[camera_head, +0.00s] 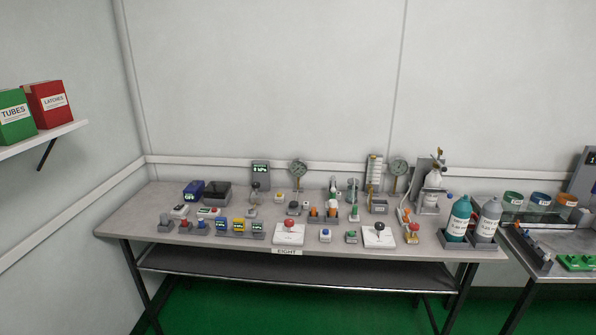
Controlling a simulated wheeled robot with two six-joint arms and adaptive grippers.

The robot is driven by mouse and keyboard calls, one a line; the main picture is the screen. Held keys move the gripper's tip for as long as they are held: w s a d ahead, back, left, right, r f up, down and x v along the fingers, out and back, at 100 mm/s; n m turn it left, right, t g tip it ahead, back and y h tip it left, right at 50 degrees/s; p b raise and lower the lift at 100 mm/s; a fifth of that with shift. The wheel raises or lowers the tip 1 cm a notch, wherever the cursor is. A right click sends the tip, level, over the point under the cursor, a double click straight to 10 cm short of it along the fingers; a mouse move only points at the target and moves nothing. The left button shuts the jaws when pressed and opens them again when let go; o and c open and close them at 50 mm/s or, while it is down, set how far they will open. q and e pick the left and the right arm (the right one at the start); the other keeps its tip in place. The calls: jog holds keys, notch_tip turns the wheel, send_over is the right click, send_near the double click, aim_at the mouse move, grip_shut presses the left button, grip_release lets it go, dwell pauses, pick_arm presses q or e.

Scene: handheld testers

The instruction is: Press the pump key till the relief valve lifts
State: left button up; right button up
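Many small testers stand on a grey bench (130,222). A round dial gauge (298,168) on a stem stands at the back middle, and a second dial gauge (398,167) stands farther right. A white device with a red knob (289,227) sits at the front middle. A similar one with a dark knob (379,227) sits to its right. A clear bottle in a grey stand (433,185) is at the back right. I cannot tell which part is the pump key or the relief valve at this size. Neither of my grippers shows.
A teal bottle (459,217) and a grey bottle (488,219) stand in a tray at the bench's right end. Another bench (530,262) with jars is at the far right. A wall shelf (40,139) holds green and red boxes at left. The green floor looks clear.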

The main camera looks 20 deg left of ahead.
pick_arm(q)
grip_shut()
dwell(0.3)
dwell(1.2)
